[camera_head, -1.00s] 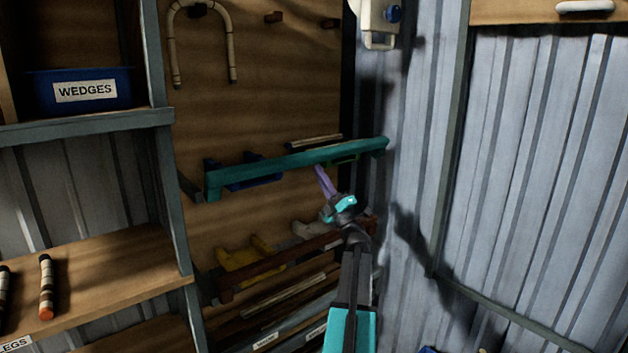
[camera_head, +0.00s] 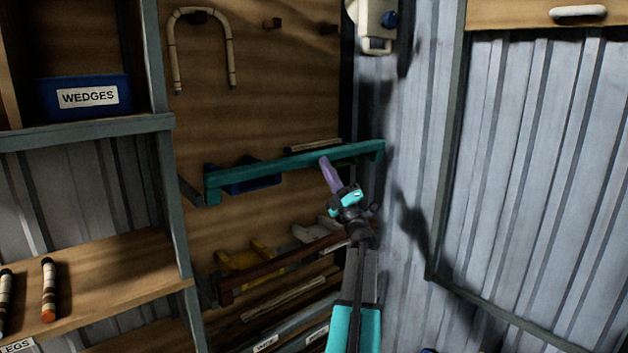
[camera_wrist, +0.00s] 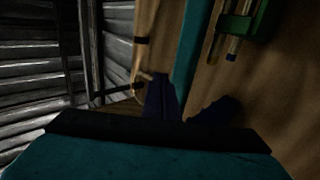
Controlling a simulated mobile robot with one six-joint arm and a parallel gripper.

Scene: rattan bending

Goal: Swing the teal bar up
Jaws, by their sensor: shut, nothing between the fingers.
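The teal bar (camera_head: 285,163) runs across the wooden back panel, roughly level, with a short downturned end at each side. It also shows in the wrist view (camera_wrist: 194,45) as a teal strip running upward from near my fingers. My gripper (camera_head: 325,163) has purple fingers and is shut with nothing in it. In the head view its tips overlap the lower edge of the bar, right of its middle. I cannot tell whether they touch it. The fingers look dark in the wrist view (camera_wrist: 172,100).
Behind the teal bar is a blue holder (camera_head: 250,184). Below is a brown bar (camera_head: 285,262) with yellow holders (camera_head: 237,262). A corrugated metal wall (camera_head: 520,180) stands close on the right. Shelves with a blue WEDGES bin (camera_head: 85,97) stand on the left. A bent cane (camera_head: 176,50) hangs above.

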